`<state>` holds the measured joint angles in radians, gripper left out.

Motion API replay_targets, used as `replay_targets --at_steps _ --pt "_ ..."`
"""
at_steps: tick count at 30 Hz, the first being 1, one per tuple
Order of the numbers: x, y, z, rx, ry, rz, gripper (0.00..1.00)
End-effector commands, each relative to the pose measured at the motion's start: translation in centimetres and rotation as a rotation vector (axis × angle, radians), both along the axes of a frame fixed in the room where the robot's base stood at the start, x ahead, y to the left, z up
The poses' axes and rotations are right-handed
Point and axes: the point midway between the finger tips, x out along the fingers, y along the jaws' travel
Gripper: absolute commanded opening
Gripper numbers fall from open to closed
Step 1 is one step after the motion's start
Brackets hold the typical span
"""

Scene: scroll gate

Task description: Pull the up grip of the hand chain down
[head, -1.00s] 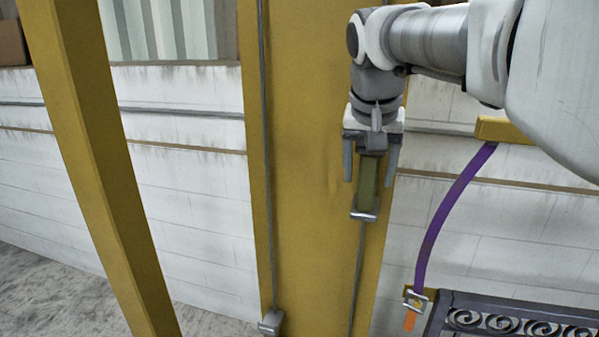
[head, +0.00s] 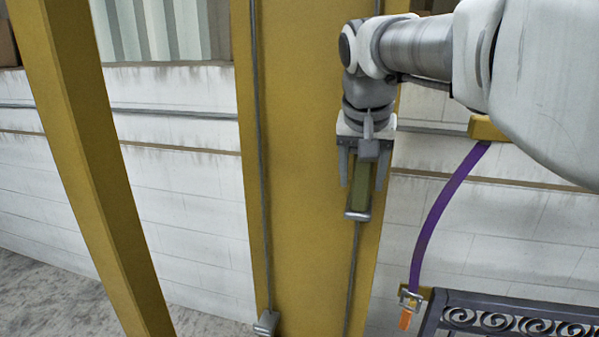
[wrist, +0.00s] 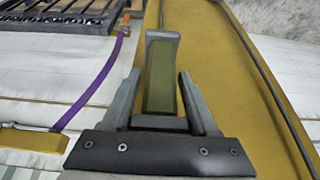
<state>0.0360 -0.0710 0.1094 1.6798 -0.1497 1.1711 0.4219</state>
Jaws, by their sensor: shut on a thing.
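The up grip (head: 361,187) is an olive green bar with grey end pieces, upright on a thin grey chain (head: 352,270) in front of a wide yellow post. My gripper (head: 361,184) comes from above with one finger on each side of the grip, and is shut on it. In the wrist view my gripper (wrist: 158,95) straddles the green grip (wrist: 160,78), whose grey end piece shows beyond the fingertips.
A second chain run (head: 262,180) hangs left on the yellow post (head: 310,230), with a grey block (head: 266,323) low down. A slanted yellow beam (head: 88,180) stands left. A purple strap (head: 445,215) and dark scrollwork gate (head: 500,318) are at right.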

Motion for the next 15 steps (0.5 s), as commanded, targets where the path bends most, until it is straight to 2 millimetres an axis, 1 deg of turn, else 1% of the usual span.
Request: replay_targets --at_steps 5,8,11,14,15 --pt "0.0 0.0 -0.1 0.000 -0.001 0.000 0.00" --pt "0.0 0.0 -0.8 0.000 -0.001 0.000 0.00" --pt "0.0 0.0 -2.1 0.000 0.000 0.000 0.00" --pt "0.0 0.0 -4.1 0.000 0.000 0.001 0.00" --pt "0.0 0.0 -5.0 -0.001 0.001 0.001 0.00"
